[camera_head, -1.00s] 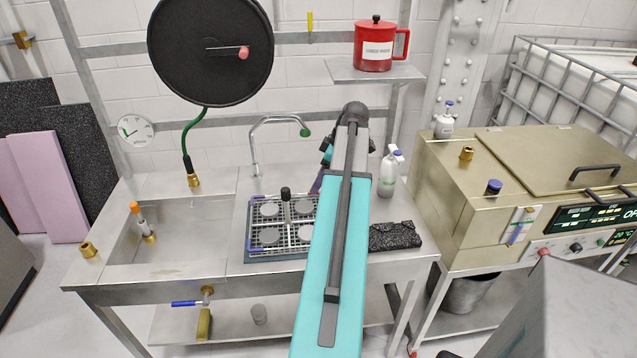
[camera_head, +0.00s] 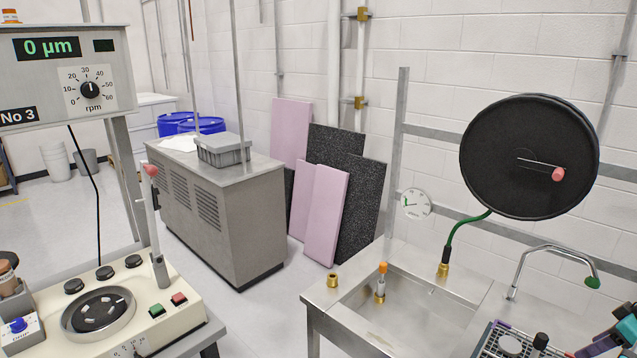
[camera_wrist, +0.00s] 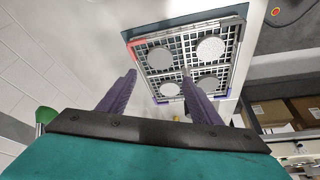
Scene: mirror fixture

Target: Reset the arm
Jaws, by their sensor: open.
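My gripper (camera_wrist: 159,78) shows in the wrist view with its two purple fingers apart and nothing between them. A metal grid rack (camera_wrist: 155,33) with several round grey discs lies beyond the fingertips. One finger overlaps the rack in the picture; I cannot tell whether it touches. In the head view only part of my arm's wrist end shows at the lower right edge. The rack (camera_head: 484,345) is cut off at the bottom there, with a black-topped post (camera_head: 540,341) on it.
A steel sink bench (camera_head: 323,297) carries a curved tap (camera_head: 540,252) and brass fittings. A black hose reel (camera_head: 528,157) hangs above. A grey cabinet (camera_head: 240,225) and a machine with a dial (camera_head: 98,313) stand left. Open floor lies between cabinet and bench.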

